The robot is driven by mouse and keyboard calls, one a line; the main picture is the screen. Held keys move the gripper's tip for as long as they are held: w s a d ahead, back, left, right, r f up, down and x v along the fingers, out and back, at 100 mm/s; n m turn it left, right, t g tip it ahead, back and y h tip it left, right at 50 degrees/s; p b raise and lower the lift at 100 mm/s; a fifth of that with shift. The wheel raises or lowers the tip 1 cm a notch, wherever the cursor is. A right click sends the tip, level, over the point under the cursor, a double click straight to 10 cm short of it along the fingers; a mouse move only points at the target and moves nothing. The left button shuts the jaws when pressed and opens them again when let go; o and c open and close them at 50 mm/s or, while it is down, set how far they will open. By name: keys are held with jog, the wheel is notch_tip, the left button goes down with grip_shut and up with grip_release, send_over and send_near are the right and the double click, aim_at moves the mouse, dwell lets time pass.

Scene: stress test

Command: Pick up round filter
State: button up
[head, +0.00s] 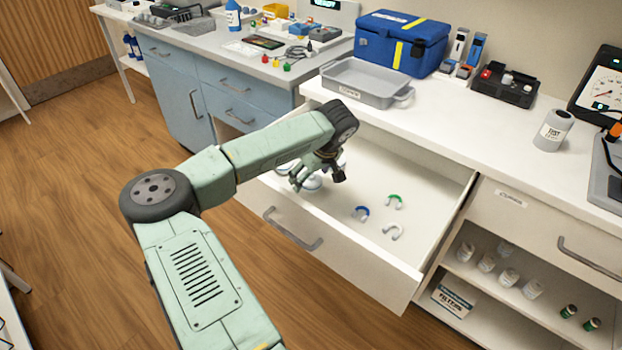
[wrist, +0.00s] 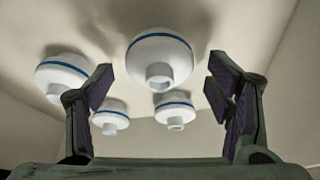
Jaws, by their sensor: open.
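Several round filters lie in the open white drawer, white discs with a blue band and a short spout. In the wrist view one large round filter (wrist: 160,58) is ahead between my fingers. Another round filter (wrist: 60,76) is at the left, partly behind the left finger. Two smaller-looking ones (wrist: 175,110) and (wrist: 110,117) show lower down. My gripper (wrist: 160,88) is open and empty, with its fingers spread either side of the middle filters. In the head view my gripper (head: 313,180) reaches down into the drawer and partly hides the filters (head: 311,182).
A grey tray (head: 367,92) and blue case (head: 400,42) stand on the counter above. Drawer walls surround the gripper.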

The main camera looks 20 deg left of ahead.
jog(key=shift+c, duration=0.5)
jog(key=c, duration=1)
